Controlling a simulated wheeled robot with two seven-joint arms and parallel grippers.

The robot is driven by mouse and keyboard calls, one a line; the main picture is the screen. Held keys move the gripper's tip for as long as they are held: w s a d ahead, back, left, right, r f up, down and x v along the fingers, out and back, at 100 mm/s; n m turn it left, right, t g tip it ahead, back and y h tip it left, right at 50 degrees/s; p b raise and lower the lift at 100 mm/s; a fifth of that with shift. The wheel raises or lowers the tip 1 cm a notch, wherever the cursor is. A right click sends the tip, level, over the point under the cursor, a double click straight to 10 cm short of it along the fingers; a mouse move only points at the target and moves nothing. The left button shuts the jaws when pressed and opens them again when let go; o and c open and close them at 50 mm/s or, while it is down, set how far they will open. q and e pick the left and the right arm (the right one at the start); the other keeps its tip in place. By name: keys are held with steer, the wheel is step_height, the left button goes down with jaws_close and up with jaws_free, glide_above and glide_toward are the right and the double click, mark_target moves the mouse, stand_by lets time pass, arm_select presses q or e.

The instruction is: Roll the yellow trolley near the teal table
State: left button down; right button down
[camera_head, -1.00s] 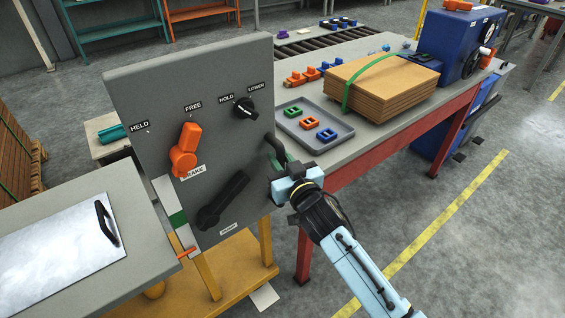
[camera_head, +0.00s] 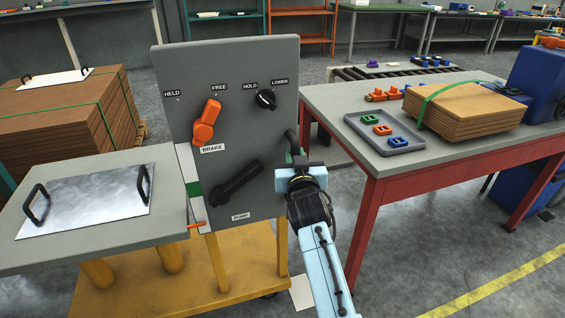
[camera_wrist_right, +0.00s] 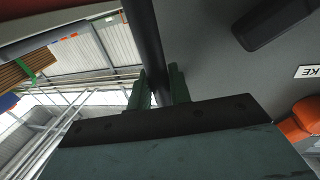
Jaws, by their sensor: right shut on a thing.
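The yellow trolley (camera_head: 200,270) stands in front of me, with a grey lift top (camera_head: 170,205) on its left and an upright grey control panel (camera_head: 240,130). Its orange brake lever (camera_head: 205,122) points up toward FREE. My right gripper (camera_head: 297,166) is at the panel's right edge, shut on the dark push handle (camera_head: 291,143). In the right wrist view the handle bar (camera_wrist_right: 147,40) runs between the fingers (camera_wrist_right: 160,88). My left gripper is out of view.
A red-legged bench (camera_head: 362,200) stands close on the right, holding a tray (camera_head: 358,135) and a strapped board stack (camera_head: 465,112). Another board stack (camera_head: 70,120) stands behind left. An orange rack (camera_head: 302,12) is at the back. Floor is open at lower right.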

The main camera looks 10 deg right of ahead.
steer(key=shift+a, duration=0.9)
steer(key=shift+s+a+r, duration=0.1)
steer(key=shift+a, duration=0.2)
steer(key=c, duration=1.7)
jaws_free()
steer(key=o, duration=0.4)
steer(key=shift+d, duration=0.35)
steer(key=shift+c, duration=0.2)
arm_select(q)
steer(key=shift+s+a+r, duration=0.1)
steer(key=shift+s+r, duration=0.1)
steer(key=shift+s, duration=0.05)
